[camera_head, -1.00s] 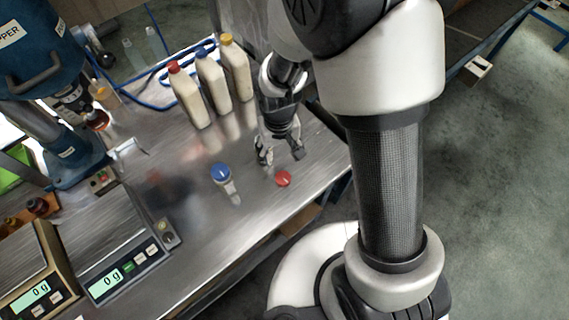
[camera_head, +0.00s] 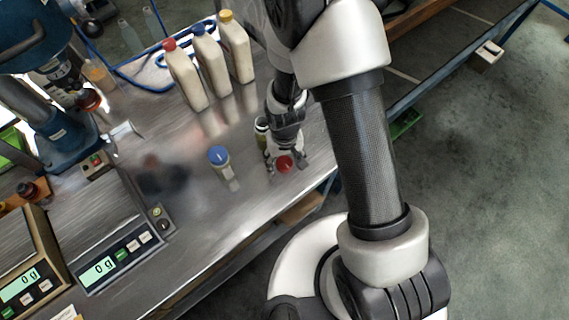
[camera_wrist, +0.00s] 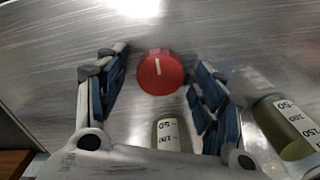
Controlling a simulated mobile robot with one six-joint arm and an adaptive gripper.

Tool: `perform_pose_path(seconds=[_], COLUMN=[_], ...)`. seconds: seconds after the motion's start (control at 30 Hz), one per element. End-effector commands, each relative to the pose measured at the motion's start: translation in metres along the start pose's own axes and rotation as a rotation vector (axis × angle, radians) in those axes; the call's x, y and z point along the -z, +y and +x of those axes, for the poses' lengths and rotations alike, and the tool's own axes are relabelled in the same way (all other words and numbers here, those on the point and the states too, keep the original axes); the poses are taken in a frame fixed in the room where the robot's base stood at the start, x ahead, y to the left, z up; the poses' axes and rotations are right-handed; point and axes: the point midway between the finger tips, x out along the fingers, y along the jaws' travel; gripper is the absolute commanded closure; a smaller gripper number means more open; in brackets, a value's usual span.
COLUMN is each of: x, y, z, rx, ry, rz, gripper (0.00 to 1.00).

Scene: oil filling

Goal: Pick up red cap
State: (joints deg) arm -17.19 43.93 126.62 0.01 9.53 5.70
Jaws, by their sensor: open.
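The red cap (camera_head: 284,164) is a small round disc near the front edge of the metal table. In the wrist view the red cap (camera_wrist: 160,72) has a white line on top and lies between and slightly beyond my fingertips. My gripper (camera_head: 285,160) is low over the table at the cap. In the wrist view my gripper (camera_wrist: 160,80) is open, one finger on each side of the cap, with gaps on both sides. What is under the cap is not clear; a small vial (camera_wrist: 172,132) with volume marks shows just below it.
A blue-capped vial (camera_head: 219,158) stands left of my gripper. A marked vial with yellowish liquid (camera_wrist: 290,128) is right of my fingers in the wrist view. Several bottles with coloured caps (camera_head: 212,70) stand behind. Scales (camera_head: 105,262) are at the left. Bare table lies in front.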

Motion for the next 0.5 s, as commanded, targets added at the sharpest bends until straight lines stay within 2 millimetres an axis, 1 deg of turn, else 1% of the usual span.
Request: perform_pose_path(seconds=[0.03, 0.23, 0.5], x=[0.0005, 0.0008, 0.0006], y=[-0.0001, -0.0002, -0.0002], z=[0.0034, 0.0021, 0.0020], rx=[0.000, 0.000, 0.000], ry=[0.001, 0.002, 0.002], rz=[0.000, 0.000, 0.000], gripper=[0.38, 0.38, 0.56])
